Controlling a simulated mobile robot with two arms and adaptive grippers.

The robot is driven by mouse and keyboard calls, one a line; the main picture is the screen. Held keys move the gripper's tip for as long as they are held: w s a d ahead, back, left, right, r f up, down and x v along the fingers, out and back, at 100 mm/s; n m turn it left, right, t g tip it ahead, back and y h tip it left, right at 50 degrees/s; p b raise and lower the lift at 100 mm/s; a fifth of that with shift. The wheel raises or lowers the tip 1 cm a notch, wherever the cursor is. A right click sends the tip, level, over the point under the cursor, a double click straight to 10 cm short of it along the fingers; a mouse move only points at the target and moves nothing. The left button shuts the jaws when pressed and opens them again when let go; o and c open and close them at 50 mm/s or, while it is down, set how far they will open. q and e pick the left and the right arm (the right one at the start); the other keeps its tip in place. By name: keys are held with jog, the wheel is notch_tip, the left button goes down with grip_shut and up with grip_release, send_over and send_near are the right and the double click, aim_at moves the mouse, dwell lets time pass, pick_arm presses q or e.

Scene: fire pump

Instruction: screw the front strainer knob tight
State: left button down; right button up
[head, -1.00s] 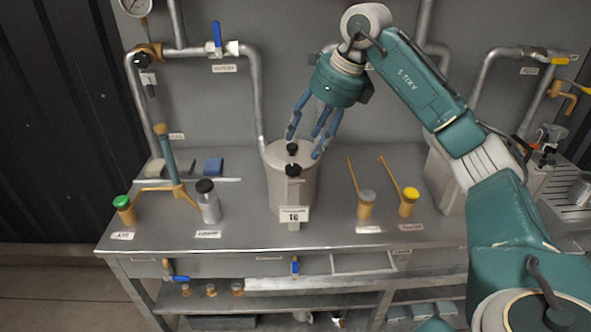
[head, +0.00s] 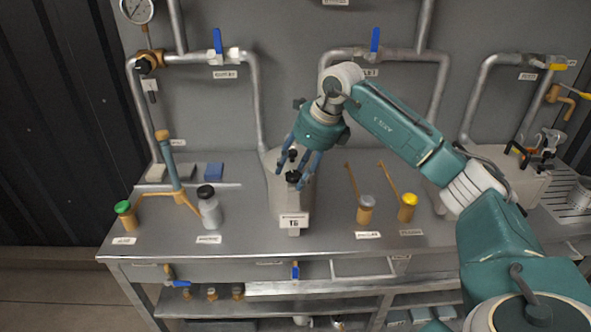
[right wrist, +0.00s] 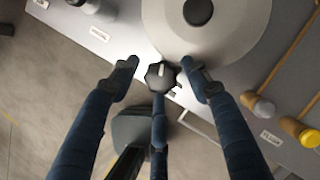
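The strainer is a pale grey cylinder (head: 275,197) standing on the steel bench. Its front knob (head: 293,177) is black and sits at the strainer's front; in the right wrist view the knob (right wrist: 161,75) is lobed with a pale mark. A second black knob (head: 292,154) is behind it on the lid. My right gripper (head: 295,172) is over the front knob, its blue fingers spread. In the right wrist view two fingertips are either side of the knob with gaps, and the third finger lies just below it; whether that one touches is unclear. My left gripper is not in view.
Grey-capped (head: 366,203) and yellow-capped (head: 408,200) parts with thin handles stand to the right. Pipes with blue valve levers (head: 218,40) run along the back wall.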

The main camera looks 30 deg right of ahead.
jog(key=shift+r, duration=0.1)
jog(key=c, duration=0.7)
jog(key=shift+w+r+m+h, duration=0.15)
jog(key=shift+m+h, duration=0.65)
jog(key=shift+m, duration=1.1)
jog(key=shift+c, duration=0.2)
jog(key=o, duration=1)
jog(key=shift+t, duration=0.3)
jog(key=shift+c, duration=0.2)
jog(key=shift+o, duration=0.7)
jog(key=v, duration=1.1)
jog(key=shift+r, duration=0.4)
